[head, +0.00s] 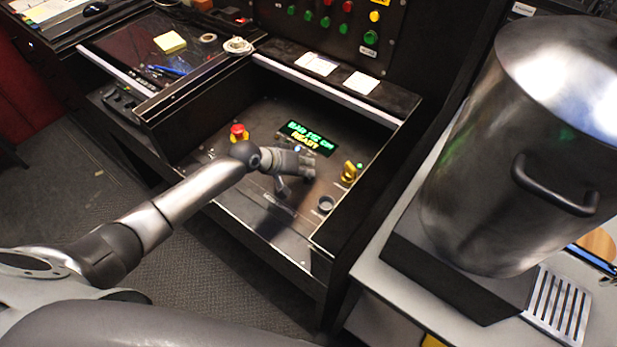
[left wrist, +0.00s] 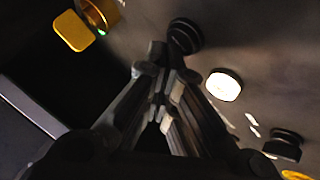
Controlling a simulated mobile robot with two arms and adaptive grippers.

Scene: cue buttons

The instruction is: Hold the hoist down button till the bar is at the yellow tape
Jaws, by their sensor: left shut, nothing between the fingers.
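My left gripper (head: 308,170) reaches over a dark control panel (head: 262,212) inside a recessed box. It is shut and empty; in the left wrist view its fingers (left wrist: 165,72) come together over the panel. Near the fingertips there are a black round button (left wrist: 184,36) and a white round button (left wrist: 224,85). Another black button (left wrist: 284,140) is farther right. I cannot tell which button is hoist down, or whether the fingers touch one. No bar or yellow tape can be made out.
A lit display (head: 307,138) reads READY below a blurred line. A red button (head: 238,132) with a yellow base is left of the gripper, a yellow knob (head: 350,172) right. Box walls surround the panel. A large metal pot (head: 500,170) stands at the right.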

